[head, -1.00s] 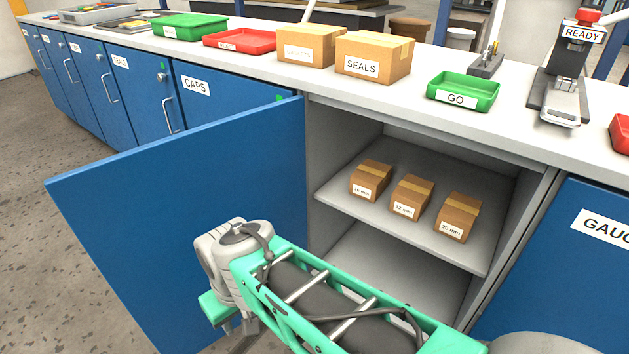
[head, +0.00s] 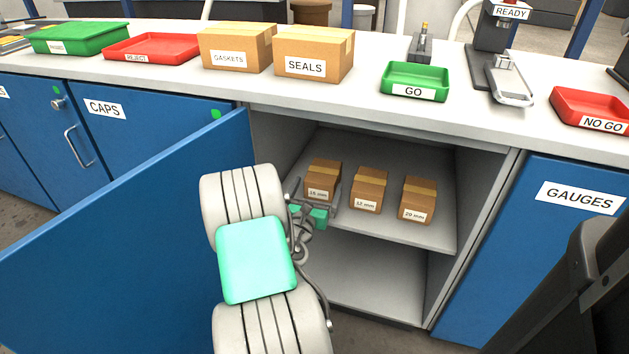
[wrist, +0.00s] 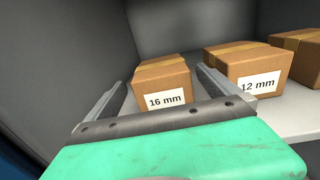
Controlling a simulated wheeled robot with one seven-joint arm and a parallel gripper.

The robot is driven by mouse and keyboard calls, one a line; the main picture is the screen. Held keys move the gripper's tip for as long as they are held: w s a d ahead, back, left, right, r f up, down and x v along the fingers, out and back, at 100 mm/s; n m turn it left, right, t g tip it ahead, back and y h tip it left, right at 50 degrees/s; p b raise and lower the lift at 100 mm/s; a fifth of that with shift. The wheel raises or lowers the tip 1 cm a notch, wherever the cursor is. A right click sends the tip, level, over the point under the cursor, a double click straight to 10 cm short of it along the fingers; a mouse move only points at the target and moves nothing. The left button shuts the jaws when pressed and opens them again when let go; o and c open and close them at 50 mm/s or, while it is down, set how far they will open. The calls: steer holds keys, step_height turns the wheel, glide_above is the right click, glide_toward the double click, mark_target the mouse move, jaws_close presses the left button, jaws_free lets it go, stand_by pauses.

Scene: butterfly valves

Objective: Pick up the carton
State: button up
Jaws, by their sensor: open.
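Three small brown cartons stand in a row on the upper shelf (head: 420,235) of the open cabinet. In the head view the left one is the 16 mm carton (head: 322,178), the middle one the 12 mm carton (head: 368,190), the right one the 20 mm carton (head: 417,200). My gripper (head: 326,190) is at the shelf by the 16 mm carton. In the wrist view my gripper (wrist: 160,88) is open, its two fingers pointing at the 16 mm carton (wrist: 164,82), which lies between their lines. The 12 mm carton (wrist: 248,75) is just right of the right finger.
The open blue door (head: 120,235) is left of my arm. The cabinet's side wall is close on the left in the wrist view. On the counter (head: 365,90) stand the GASKETS box (head: 236,50), the SEALS box (head: 313,55) and the green GO tray (head: 414,82). The lower compartment looks empty.

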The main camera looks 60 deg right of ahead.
mark_target(324, 171)
steer(key=b+x, duration=0.1)
steer(key=x, duration=0.6)
steer(key=shift+d, duration=0.25)
steer(key=shift+c, duration=0.4)
steer(key=c, duration=1.8)
steer(key=shift+r, duration=0.15)
steer(key=shift+c, duration=0.6)
